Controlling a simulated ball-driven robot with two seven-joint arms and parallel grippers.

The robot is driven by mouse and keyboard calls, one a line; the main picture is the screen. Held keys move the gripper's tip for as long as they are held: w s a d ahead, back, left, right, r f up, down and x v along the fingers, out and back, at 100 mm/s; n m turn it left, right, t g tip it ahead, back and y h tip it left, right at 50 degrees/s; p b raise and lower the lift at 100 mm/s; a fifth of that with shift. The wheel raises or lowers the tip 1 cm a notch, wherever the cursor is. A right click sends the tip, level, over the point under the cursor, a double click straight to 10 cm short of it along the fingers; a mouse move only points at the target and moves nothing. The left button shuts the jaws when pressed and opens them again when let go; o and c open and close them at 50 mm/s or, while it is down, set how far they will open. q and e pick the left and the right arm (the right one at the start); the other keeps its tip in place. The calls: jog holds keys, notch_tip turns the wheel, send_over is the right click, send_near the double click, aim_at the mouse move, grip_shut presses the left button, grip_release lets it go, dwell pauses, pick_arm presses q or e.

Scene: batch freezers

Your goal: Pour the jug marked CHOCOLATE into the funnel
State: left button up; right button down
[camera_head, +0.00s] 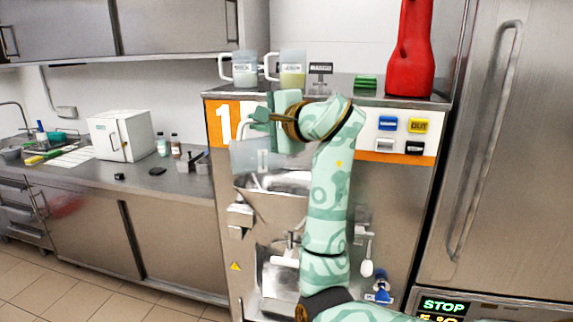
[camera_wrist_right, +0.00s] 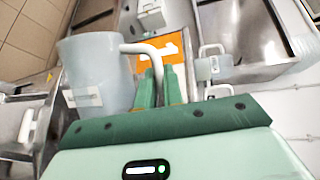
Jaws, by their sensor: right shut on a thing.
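My right gripper (camera_head: 264,117) is shut on the handle of a translucent pale jug (camera_head: 255,158) in front of the machine, below the orange "1" panel. In the right wrist view, the jug (camera_wrist_right: 92,75) hangs left of the two green fingertips (camera_wrist_right: 159,75), which close together at its white handle (camera_wrist_right: 143,50). Its label is too small to read, and its contents cannot be made out. A steel hopper-like opening (camera_head: 285,181) lies just below and right of the jug; I cannot tell if it is the funnel. My left gripper is not in view.
Two more jugs, one with white contents (camera_head: 244,74) and one yellowish (camera_head: 292,79), stand on the machine top near a tall red container (camera_head: 409,55). A steel fridge door (camera_head: 510,140) closes off the right. A counter (camera_head: 100,180) with a white box (camera_head: 119,136) is left.

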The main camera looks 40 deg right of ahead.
jog(key=shift+f, duration=0.3)
jog(key=shift+w, duration=0.3)
jog(key=a+n+p, duration=0.1)
jog(key=a+p, duration=0.1)
jog(key=p, duration=0.3)
jog(key=w+a+n+g+h+p, duration=0.1)
jog(key=a+p, duration=0.1)
jog(key=p, duration=0.4)
jog(key=shift+w+a+n, duration=0.15)
jog(key=shift+a+n, duration=0.25)
jog(key=w+a+f+n+g+h+p, duration=0.2)
jog(key=a+f+n+h+p, duration=0.5)
jog(key=p, duration=1.1)
jog(key=shift+w+a+f+n+g, duration=0.3)
jog(key=shift+w+a+n, duration=0.25)
jog(key=shift+a+n, duration=1.1)
jog(key=shift+a+r+m, duration=0.1)
jog(key=shift+a+m, duration=0.3)
jog(key=shift+m, duration=0.05)
